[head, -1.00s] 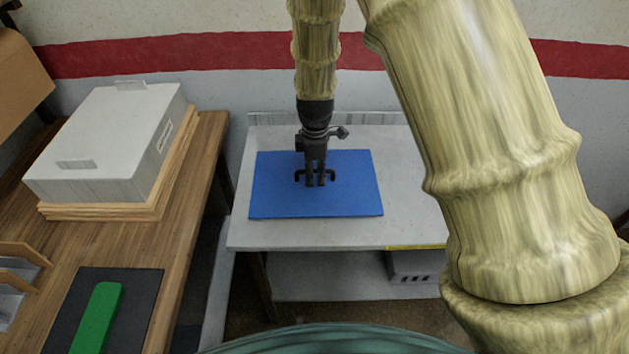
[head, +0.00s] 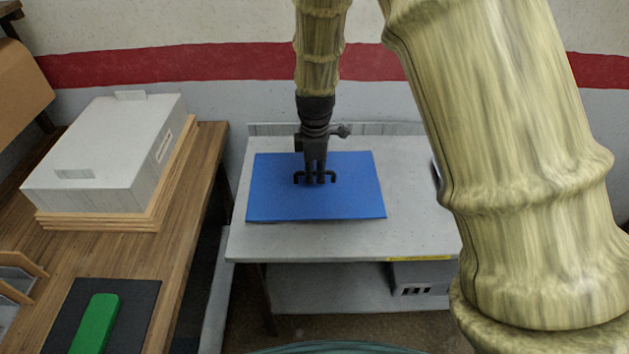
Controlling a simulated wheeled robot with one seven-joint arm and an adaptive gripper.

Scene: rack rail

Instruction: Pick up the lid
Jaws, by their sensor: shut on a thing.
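The lid (head: 350,202) is a flat blue rectangular panel with a dark bar handle at its middle. It is over the pale grey table (head: 300,243) and looks slightly raised above its top. My gripper (head: 315,180) points straight down and is shut on the lid's handle. The lid looks about level. Its underside, and whatever lies below it, is hidden.
A wooden bench on the left holds a white box (head: 95,180) on stacked wooden boards and a green block (head: 96,322) on a dark mat. A grey unit (head: 420,285) sits on the table's lower shelf. My arm hides the table's right side.

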